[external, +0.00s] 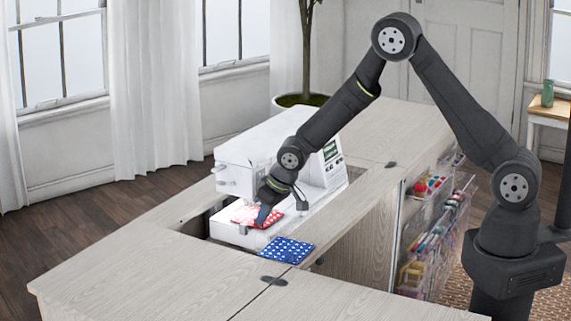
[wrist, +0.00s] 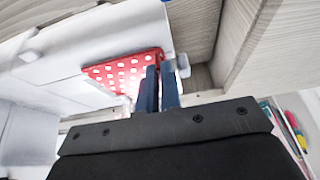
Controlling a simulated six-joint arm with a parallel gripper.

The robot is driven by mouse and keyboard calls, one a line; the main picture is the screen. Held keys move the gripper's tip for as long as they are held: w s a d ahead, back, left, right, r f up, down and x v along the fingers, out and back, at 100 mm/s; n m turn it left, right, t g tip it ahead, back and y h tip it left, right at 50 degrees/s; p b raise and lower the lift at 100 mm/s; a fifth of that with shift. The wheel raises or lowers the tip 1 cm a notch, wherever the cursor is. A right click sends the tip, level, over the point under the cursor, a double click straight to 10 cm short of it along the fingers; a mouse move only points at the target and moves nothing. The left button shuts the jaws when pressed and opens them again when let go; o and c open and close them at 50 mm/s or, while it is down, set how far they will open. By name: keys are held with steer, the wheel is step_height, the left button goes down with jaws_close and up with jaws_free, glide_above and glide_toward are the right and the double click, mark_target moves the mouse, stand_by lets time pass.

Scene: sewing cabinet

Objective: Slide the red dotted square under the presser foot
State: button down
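The red square with white dots (external: 246,214) lies on the white bed of the sewing machine (external: 240,160), below the machine's arm. My gripper (external: 262,216) is pointed down at the right part of the square. In the wrist view the red dotted square (wrist: 122,70) lies just left of and beyond the fingertips (wrist: 160,72). The presser foot cannot be made out.
A blue square with white dots (external: 287,249) lies at the near edge of the machine opening. The wooden cabinet top (external: 150,270) is clear at the front left. Clear bins (external: 425,235) with sewing supplies hang at the right.

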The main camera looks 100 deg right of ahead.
steer(key=c, duration=1.5)
jaws_free()
steer(key=shift+c, duration=0.2)
steer(key=v, duration=1.7)
steer(key=shift+r, duration=0.2)
steer(key=shift+f, duration=0.1)
steer(key=x, duration=1.7)
steer(key=shift+f, duration=0.15)
steer(key=shift+s+a, duration=1.25)
